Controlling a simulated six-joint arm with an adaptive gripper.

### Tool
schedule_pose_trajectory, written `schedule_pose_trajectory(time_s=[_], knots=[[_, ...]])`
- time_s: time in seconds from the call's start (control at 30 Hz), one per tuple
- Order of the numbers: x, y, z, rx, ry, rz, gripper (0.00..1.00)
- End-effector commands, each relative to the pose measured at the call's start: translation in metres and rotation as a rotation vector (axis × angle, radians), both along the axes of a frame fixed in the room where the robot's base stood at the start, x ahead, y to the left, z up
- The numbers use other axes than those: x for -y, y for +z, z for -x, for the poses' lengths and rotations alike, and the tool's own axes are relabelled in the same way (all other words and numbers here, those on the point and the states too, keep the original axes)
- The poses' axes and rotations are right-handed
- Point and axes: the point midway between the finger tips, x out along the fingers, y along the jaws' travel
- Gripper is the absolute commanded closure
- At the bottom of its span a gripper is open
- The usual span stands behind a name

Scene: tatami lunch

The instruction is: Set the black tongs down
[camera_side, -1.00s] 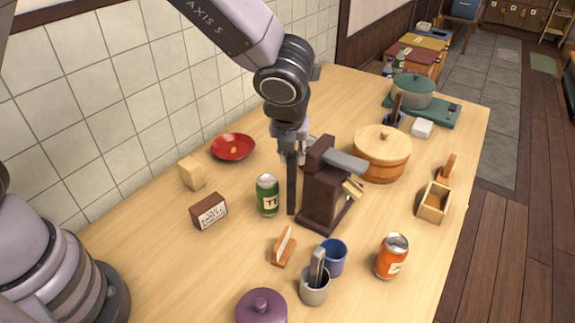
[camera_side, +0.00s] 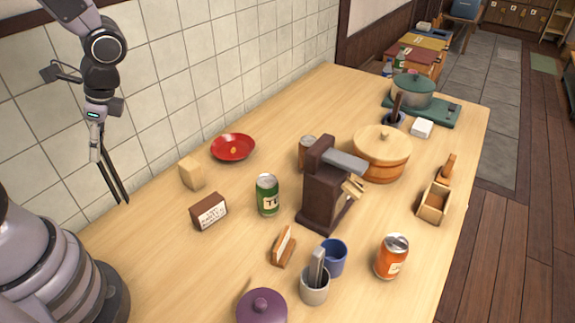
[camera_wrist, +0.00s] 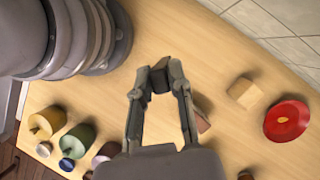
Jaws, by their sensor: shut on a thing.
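My gripper (camera_side: 96,152) is at the left, high near the tiled wall and above my base. It is shut on the black tongs (camera_side: 118,184), which hang down from it, slightly tilted, with the tips to the lower right. The tongs appear clear of the table (camera_side: 150,270). In the wrist view, my gripper (camera_wrist: 160,76) closes around the dark end of the tongs (camera_wrist: 160,80), seen nearly end-on. Their lower part is hidden there.
A wooden block (camera_side: 192,173), a small sign (camera_side: 209,212), a red dish (camera_side: 233,147) and a green can (camera_side: 267,195) stand right of the tongs. A dark stand (camera_side: 325,190) is farther right. Lidded pots (camera_wrist: 48,123) stand lower left in the wrist view. Bare tabletop lies left of the sign.

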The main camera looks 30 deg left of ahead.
Motion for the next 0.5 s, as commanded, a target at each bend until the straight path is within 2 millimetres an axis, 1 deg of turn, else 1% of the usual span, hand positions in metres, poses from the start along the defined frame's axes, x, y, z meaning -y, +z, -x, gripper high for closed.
schedule_pose_trajectory(time_s=[0.03, 0.1, 0.23, 0.3, 0.4, 0.5], knots=[[-0.003, -0.007, -0.013, -0.003, 0.002, 0.000, 1.00], [-0.008, -0.015, -0.031, -0.002, 0.000, 0.001, 1.00], [-0.017, -0.030, -0.064, -0.002, -0.001, 0.000, 1.00], [-0.019, -0.046, -0.075, -0.006, -0.003, 0.001, 1.00], [-0.023, -0.064, -0.090, -0.003, -0.004, 0.001, 1.00], [-0.026, -0.075, -0.100, 0.000, -0.004, 0.000, 1.00]])
